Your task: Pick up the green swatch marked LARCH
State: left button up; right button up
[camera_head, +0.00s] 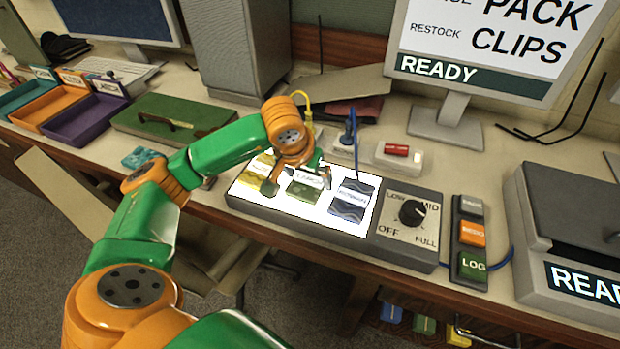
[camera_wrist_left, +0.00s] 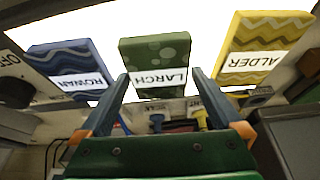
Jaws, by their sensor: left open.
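The green swatch marked LARCH (camera_head: 302,191) lies on a lit white panel between two other swatches, partly covered by my left gripper in the head view. My left gripper (camera_head: 297,182) is open over the panel at this swatch, with nothing between its fingers that I can make out as held. In the left wrist view the green swatch (camera_wrist_left: 155,52) has pale dots and an upside-down LARCH label. It shows just beyond and between the fingertips of the left gripper (camera_wrist_left: 160,78). I cannot tell how large the gap is. My right gripper is not in view.
A blue ROWAN swatch (camera_wrist_left: 65,60) and a yellow ALDER swatch (camera_wrist_left: 265,45) flank the green one on the lit panel (camera_head: 240,196). A dial box (camera_head: 411,228) adjoins the panel. Colored trays (camera_head: 80,121) and a green case (camera_head: 165,120) stand left.

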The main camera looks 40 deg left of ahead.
pick_arm(q)
jog(key=shift+s, duration=0.1)
dwell(0.3)
jog(key=shift+c, duration=0.5)
jog(key=c, duration=1)
